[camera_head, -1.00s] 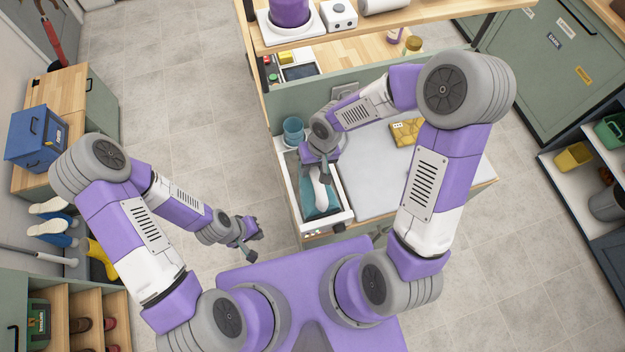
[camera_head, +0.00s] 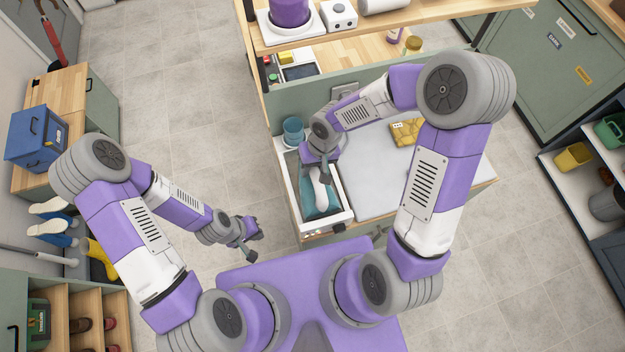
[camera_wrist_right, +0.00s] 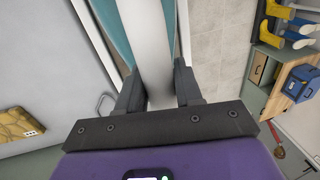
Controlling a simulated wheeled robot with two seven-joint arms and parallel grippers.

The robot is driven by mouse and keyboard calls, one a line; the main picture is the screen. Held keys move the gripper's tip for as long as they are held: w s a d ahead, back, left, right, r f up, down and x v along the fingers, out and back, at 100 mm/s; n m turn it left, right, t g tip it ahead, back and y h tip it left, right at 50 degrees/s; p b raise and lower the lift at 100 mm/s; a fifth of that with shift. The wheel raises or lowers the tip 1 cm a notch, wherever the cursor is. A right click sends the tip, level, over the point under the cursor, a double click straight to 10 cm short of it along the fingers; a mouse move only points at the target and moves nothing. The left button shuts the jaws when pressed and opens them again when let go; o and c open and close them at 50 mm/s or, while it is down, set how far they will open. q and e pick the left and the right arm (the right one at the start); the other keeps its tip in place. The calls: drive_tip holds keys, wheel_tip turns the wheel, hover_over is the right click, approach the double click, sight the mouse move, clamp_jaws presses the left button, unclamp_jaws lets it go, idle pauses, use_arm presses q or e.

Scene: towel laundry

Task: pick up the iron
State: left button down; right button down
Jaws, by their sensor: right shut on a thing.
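The iron (camera_head: 321,192) shows as a pale, long shape over the teal inside of a white-rimmed tray or basin (camera_head: 343,216) in the head view. My right gripper (camera_head: 319,167) reaches down over its far end and hides part of it. In the right wrist view the iron (camera_wrist_right: 148,45) is a smooth light-grey body between the two dark fingers of my right gripper (camera_wrist_right: 160,88), which are shut on it. I cannot tell whether the iron touches the teal surface. My left gripper (camera_head: 249,243) hangs over the floor, away from the iron; its finger gap is unclear.
A blue cup (camera_head: 293,130) stands at the basin's far end. A wooden shelf (camera_head: 400,18) with several items rises behind.

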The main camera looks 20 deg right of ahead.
drive_tip(key=shift+w+r, duration=0.1)
drive_tip(key=shift+r, duration=0.1)
idle(0.3)
drive_tip(key=shift+r, duration=0.3)
wheel_tip(320, 180, up, 9)
drive_tip(key=shift+r, duration=0.15)
drive_tip(key=c, duration=1.3)
unclamp_jaws()
clamp_jaws()
